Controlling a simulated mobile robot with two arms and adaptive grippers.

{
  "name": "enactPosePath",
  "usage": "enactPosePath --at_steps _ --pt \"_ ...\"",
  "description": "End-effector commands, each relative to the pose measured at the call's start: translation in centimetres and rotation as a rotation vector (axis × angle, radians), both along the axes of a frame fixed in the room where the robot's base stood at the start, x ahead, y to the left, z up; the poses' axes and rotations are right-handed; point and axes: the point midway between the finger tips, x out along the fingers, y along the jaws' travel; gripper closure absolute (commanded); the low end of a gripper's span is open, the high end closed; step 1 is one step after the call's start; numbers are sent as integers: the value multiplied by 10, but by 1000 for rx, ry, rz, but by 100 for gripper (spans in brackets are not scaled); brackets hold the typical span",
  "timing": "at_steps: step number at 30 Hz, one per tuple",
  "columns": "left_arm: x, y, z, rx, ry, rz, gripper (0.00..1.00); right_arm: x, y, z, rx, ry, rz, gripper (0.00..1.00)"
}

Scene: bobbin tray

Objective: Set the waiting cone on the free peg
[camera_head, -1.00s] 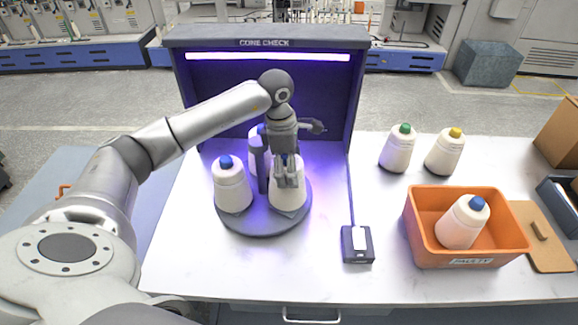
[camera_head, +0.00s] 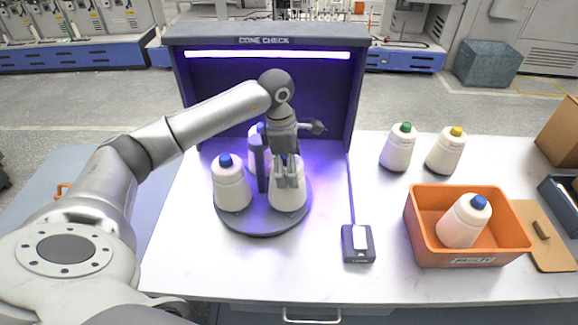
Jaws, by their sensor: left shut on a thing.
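A round dark turntable (camera_head: 262,224) stands in front of the check booth, with a dark post (camera_head: 262,168) at its middle. A white cone with a blue tip (camera_head: 232,190) stands upright on its left side. Another cone (camera_head: 254,150) at the back is partly hidden by the post and my arm. My left gripper (camera_head: 287,184) points down and is shut on a white cone (camera_head: 287,200) at the turntable's front right. That cone looks upright, its base at the disc; its top is mostly hidden by the fingers. Any peg under it is hidden. My right gripper is not in view.
A green-tipped cone (camera_head: 397,150) and a yellow-tipped cone (camera_head: 445,152) stand at the back right. An orange bin (camera_head: 470,257) holds a tilted blue-tipped cone (camera_head: 464,222). A small switch box (camera_head: 358,245) with a cable lies between. The booth (camera_head: 265,42) closes off the back.

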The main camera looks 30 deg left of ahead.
Motion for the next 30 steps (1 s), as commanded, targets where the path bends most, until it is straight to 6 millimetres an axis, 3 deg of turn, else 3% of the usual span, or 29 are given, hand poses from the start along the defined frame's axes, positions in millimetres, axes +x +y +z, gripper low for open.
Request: enactPosePath --at_steps 17,18,24,30 --pt "0 0 -12 0 -1 0 77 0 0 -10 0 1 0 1" --pt "0 0 -12 0 -1 0 23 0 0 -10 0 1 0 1" --pt "0 0 -11 0 -1 0 0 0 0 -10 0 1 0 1" --pt "0 0 -12 0 0 0 0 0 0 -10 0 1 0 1"
